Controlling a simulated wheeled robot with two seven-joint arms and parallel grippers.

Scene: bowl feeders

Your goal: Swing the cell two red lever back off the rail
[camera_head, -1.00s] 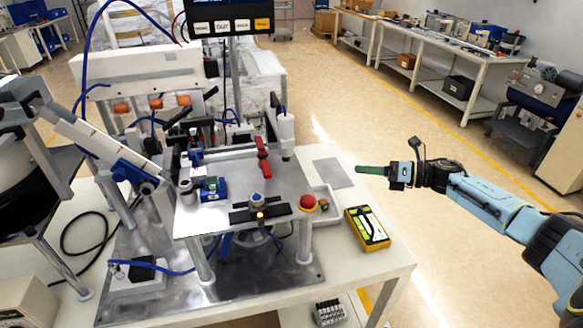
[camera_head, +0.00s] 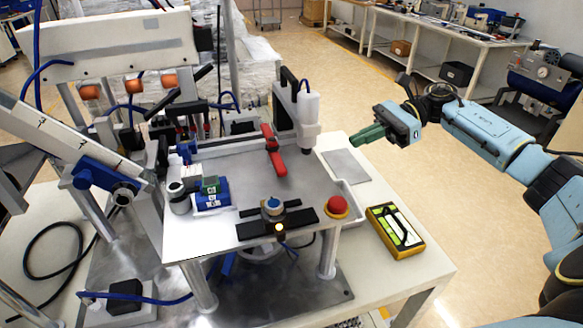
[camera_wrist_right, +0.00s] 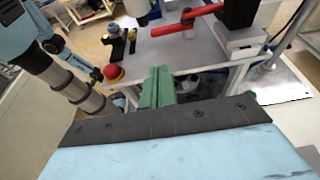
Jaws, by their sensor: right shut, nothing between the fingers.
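The red lever (camera_head: 274,150) stands on the metal plate of the machine (camera_head: 235,195) in the head view. It slants from upper left to lower right, next to the white upright cylinder. In the right wrist view the red lever (camera_wrist_right: 187,20) runs across the top, beyond my fingers. My right gripper (camera_head: 357,138) has green fingers and is shut and empty. It is in the air to the right of the lever, clear of it, near the table's right side. Its green fingers (camera_wrist_right: 157,75) also show in the right wrist view. My left gripper is not in view.
A red emergency button (camera_head: 337,206) and a black bar with a blue knob (camera_head: 273,209) sit at the plate's front. A white cylinder unit (camera_head: 307,115) stands right of the lever. A yellow handheld device (camera_head: 396,231) lies on the table. The air right of the table is open.

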